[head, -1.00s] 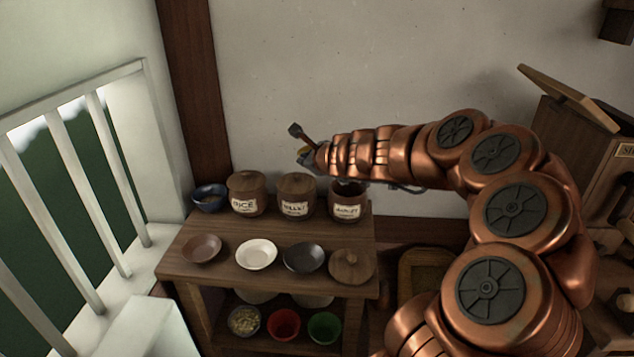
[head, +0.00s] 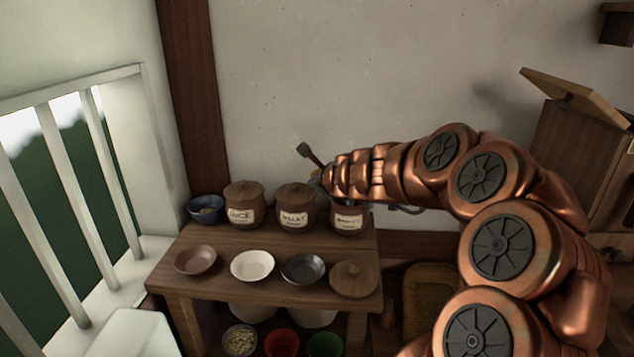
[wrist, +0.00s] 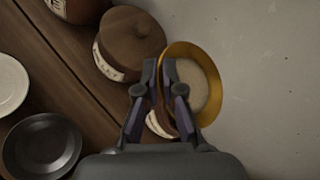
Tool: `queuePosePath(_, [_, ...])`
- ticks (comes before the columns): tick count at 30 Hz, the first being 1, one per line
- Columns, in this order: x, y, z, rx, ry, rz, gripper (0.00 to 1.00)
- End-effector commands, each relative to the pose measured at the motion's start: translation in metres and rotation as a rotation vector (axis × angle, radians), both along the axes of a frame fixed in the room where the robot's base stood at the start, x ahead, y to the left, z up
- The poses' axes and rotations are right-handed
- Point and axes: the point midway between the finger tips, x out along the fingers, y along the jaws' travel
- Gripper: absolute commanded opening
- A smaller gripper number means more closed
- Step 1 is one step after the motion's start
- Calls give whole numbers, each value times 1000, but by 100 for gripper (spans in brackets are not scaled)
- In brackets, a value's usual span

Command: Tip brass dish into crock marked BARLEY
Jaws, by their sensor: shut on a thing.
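The brass dish (wrist: 213,113) is in the wrist view, with pale grain-like contents (wrist: 190,88) in it. My gripper (wrist: 161,75) is shut on the dish's left rim. The crock marked BARLEY (head: 347,219) stands at the right of the back row on the wooden stand, its lid off. My gripper and the dish are above it; in the wrist view only a strip of its label (wrist: 159,124) shows beneath the fingers. In the head view my arm hides most of the dish and the crock's mouth.
Lidded crocks marked RICE (head: 243,205) and MILLET (head: 295,207) stand left of it, then a blue bowl (head: 206,209). Brown (head: 195,260), white (head: 252,266) and dark (head: 303,268) dishes and a loose wooden lid (head: 353,279) lie in front. The wall is close behind.

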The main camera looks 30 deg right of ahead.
Motion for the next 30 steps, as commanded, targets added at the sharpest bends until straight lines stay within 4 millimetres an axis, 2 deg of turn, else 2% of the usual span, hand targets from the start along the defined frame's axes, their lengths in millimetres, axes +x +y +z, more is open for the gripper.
queuePosePath(27, [0,0,-50,-1,-1,1,0])
queuePosePath(30, [0,-1,-42,23,-2,-2,0])
